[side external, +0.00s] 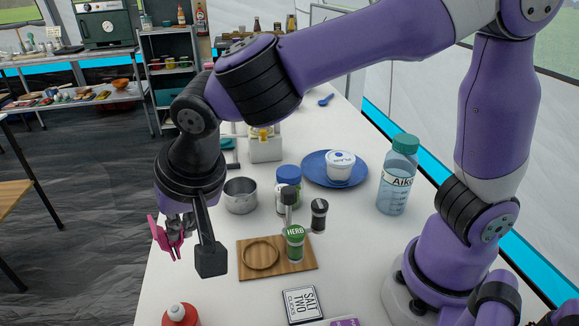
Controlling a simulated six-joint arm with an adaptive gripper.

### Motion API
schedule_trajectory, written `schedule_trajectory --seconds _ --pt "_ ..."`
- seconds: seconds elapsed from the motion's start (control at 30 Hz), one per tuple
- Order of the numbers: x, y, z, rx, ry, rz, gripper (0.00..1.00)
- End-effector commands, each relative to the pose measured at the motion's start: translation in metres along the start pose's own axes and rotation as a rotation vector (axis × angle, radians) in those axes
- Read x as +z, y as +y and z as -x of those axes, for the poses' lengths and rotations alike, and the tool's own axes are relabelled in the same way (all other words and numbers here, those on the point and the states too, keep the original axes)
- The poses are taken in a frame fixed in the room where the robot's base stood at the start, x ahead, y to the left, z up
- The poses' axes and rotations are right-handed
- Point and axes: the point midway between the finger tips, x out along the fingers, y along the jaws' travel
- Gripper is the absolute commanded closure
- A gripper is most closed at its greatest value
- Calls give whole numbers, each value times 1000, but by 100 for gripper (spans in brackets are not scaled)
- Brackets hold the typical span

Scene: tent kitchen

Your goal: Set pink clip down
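A pink clip (163,238) hangs at the end of my gripper (178,230), at the left of the side external view. My gripper points downward and seems shut on the clip; its fingers are partly hidden behind a dark bracket on my wrist. The clip is up in the air and in the picture overlaps the left edge of the white table (172,285). I cannot tell its exact height above the table.
A wooden board (290,268) with a round recess lies right of my gripper, with a green-labelled herb jar (295,243) on it. A metal pot (240,196), blue plate (315,176), water bottle (397,178), red-capped bottle (181,315) and salt card (302,305) stand around.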

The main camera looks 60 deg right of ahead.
Motion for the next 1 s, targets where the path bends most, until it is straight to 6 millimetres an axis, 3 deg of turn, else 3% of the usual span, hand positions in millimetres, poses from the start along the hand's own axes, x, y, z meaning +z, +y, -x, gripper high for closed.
schedule_trajectory --seconds 0.07,0.17,0.5,0.7,1.0 --pt "13 3 5 -18 -5 10 100" --pt "14 9 -2 -23 -9 9 100" --pt "-40 43 -71 -21 -11 4 100" --pt "-57 52 -92 -26 -10 9 100" --pt "-44 60 -127 -25 -12 13 100"
